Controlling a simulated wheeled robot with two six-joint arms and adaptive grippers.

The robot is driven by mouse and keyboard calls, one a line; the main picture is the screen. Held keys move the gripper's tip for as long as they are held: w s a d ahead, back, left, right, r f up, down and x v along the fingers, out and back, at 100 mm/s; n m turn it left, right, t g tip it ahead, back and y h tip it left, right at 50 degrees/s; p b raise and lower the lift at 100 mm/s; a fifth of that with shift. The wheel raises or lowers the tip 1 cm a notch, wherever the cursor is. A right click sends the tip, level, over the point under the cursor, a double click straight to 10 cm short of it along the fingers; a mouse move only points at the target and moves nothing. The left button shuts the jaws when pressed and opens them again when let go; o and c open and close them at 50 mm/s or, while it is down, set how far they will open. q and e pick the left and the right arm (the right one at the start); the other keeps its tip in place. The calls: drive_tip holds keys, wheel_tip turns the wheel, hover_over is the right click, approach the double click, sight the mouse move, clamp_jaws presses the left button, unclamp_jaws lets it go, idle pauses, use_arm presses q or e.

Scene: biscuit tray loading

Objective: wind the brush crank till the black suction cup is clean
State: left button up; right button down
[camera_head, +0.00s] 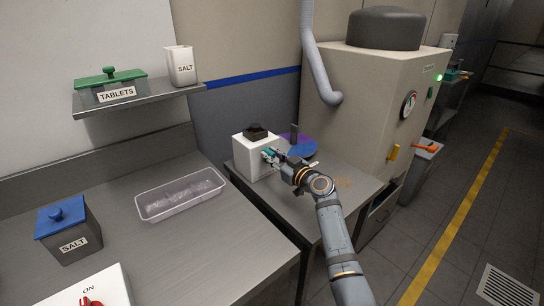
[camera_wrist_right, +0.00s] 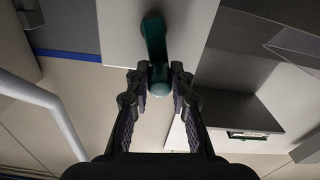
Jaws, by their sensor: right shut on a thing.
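The black suction cup (camera_head: 257,130) sits on top of a white box (camera_head: 251,155) on the far metal table. No brush shows in either view. The teal crank (camera_wrist_right: 154,36) is on the box's side. My right gripper (camera_head: 274,157) is shut on the crank's handle, which shows between its two fingers in the right wrist view (camera_wrist_right: 160,84). The fingers partly hide the crank in the head view. My left gripper is in neither view.
Purple (camera_head: 297,134) and blue (camera_head: 303,149) pieces stand just behind my right gripper. A beige machine (camera_head: 365,105) with a gauge stands at the back right. A clear tray (camera_head: 151,213) and a blue-lidded salt box (camera_head: 73,246) are on the near counter.

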drive_tip(key=shift+w, duration=0.1)
drive_tip(key=m+b, duration=0.1)
drive_tip(key=d+m+b, duration=0.1)
drive_tip(key=shift+w+m, duration=0.25)
drive_tip(key=shift+m, duration=0.15)
drive_tip(key=shift+w+d+m+b, duration=0.25)
drive_tip(key=shift+d+m+b, duration=0.1)
drive_tip(key=shift+m, duration=0.65)
drive_tip(key=shift+w+d+m+b, duration=0.2)
drive_tip(key=shift+m+b, duration=0.15)
drive_tip(key=shift+m, duration=0.65)
drive_tip(key=c, duration=1.2)
unclamp_jaws()
drive_tip(key=shift+o, duration=0.2)
drive_tip(key=shift+s+d, duration=0.1)
drive_tip(key=shift+d, duration=0.05)
drive_tip(key=v, duration=1.1)
drive_tip(key=shift+s+d, duration=0.15)
drive_tip(key=shift+s, duration=0.2)
